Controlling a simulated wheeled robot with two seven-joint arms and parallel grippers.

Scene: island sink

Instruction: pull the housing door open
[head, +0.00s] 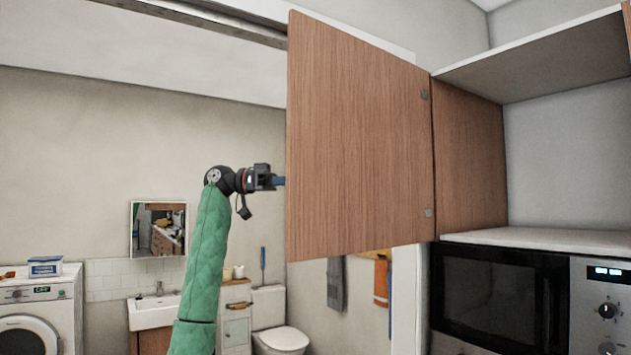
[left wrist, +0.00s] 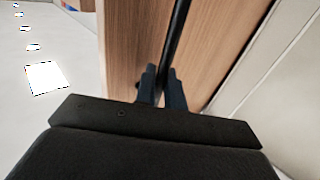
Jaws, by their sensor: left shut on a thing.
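The housing door (head: 360,140) is a brown wood-grain panel. In the head view it stands swung out, hinged at its right edge to the open cabinet (head: 470,160). My left gripper (head: 279,181) is at the door's free left edge, its fingertips partly hidden behind the panel. In the left wrist view, the gripper's fingers (left wrist: 161,82) are shut around a long dark bar handle (left wrist: 179,30) in front of the door's wood face (left wrist: 130,40). The handle is hidden in the head view. My right gripper is in neither view.
A microwave (head: 500,295) sits below the open compartment, under a pale shelf (head: 550,238). Beyond the door are a washing machine (head: 40,310), a sink (head: 153,312) and a toilet (head: 280,335). The space left of the door looks clear around my arm.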

